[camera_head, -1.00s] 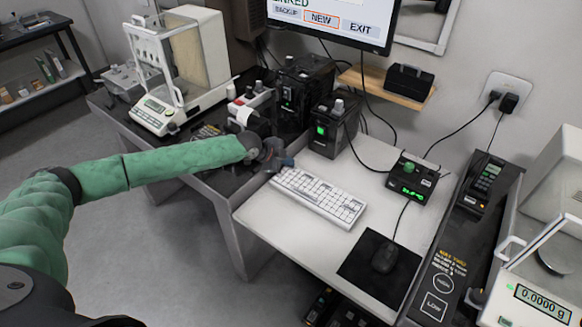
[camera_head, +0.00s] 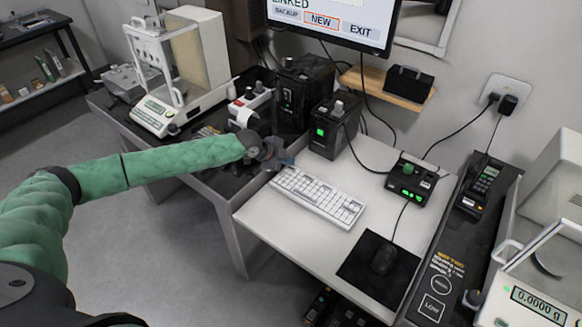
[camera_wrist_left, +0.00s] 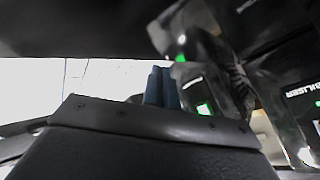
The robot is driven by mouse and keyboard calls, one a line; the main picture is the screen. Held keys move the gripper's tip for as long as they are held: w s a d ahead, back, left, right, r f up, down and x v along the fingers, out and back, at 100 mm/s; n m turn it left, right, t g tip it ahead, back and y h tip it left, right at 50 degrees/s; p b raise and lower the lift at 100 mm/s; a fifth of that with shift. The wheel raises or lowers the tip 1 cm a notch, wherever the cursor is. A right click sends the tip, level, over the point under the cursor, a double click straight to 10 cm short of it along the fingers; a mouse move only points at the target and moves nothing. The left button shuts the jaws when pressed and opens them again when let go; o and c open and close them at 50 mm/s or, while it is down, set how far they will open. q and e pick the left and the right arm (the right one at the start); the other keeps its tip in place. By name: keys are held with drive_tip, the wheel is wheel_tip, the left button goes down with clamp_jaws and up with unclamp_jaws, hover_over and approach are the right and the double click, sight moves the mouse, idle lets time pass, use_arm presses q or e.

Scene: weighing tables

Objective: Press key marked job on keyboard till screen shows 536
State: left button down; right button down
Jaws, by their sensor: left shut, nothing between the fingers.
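The white keyboard (camera_head: 318,198) lies on the white desk in the head view; its key labels are too small to read. My left gripper (camera_head: 285,163) is at the keyboard's far left end, at or just above the keys; I cannot tell whether it touches them. Its two blue fingers (camera_wrist_left: 162,87) are together and empty in the left wrist view. The screen (camera_head: 330,18) at the top is cut off; it shows "BACKUP", "NEW" in an orange frame, and "EXIT", with part of a word ending "INKED" above. No 536 shows on the visible part. My right gripper is not in view.
Dark boxes (camera_head: 334,128) stand behind the gripper. A balance (camera_head: 539,304) at right reads 0.0000 g. The desk front is clear.

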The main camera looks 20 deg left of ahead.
use_arm(q)
drive_tip(key=shift+r+p, duration=0.9)
drive_tip(key=shift+r, duration=1)
